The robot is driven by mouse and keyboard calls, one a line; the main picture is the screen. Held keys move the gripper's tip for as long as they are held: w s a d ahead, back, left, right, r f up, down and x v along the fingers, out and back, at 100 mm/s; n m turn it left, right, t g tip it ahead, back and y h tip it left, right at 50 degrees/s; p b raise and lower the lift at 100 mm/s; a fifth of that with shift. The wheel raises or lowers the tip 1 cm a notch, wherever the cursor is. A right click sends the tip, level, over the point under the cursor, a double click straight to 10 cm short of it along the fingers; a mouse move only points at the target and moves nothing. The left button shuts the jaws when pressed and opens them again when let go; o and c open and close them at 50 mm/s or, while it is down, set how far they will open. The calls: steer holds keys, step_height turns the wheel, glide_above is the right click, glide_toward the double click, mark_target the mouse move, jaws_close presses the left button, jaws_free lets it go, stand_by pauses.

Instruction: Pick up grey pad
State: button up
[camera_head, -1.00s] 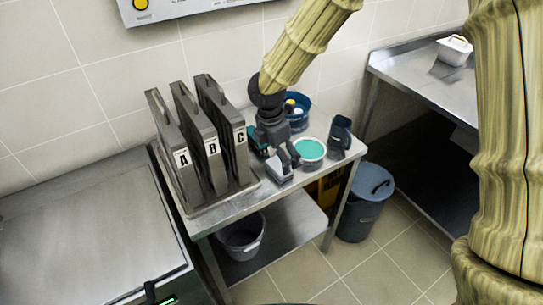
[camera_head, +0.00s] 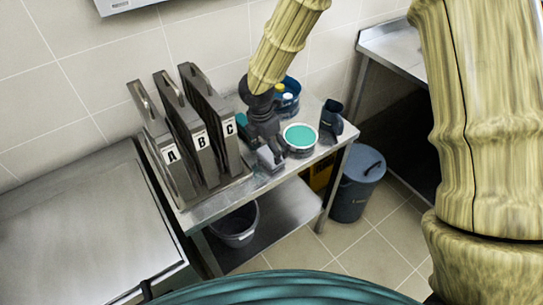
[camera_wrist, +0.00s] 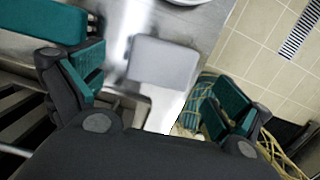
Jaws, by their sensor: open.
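The grey pad (camera_wrist: 165,62) lies near the front edge of the metal table in the wrist view, with a pale narrower part below it. It lies between and a little beyond my two fingers. My gripper (camera_wrist: 160,88) is open, one teal-lined finger on each side of the pad, with gaps showing. In the head view my gripper (camera_head: 268,148) points down at the table's front edge, right of the folders. There the pad (camera_head: 270,161) is small and partly hidden by the gripper.
A white tub with teal contents (camera_head: 300,139), a dark jug (camera_head: 331,117) and a blue bucket (camera_head: 290,106) crowd the right. A lidded bin (camera_head: 357,185) stands on the floor.

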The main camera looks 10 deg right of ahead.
mark_target(271, 153)
steer(key=shift+d+f+p, duration=0.2)
steer(key=shift+f+p, duration=0.1)
steer(key=shift+f, duration=0.85)
steer(key=shift+d+f+p, duration=0.2)
steer(key=shift+f+p, duration=0.1)
steer(key=shift+f, duration=0.8)
steer(key=c, duration=0.9)
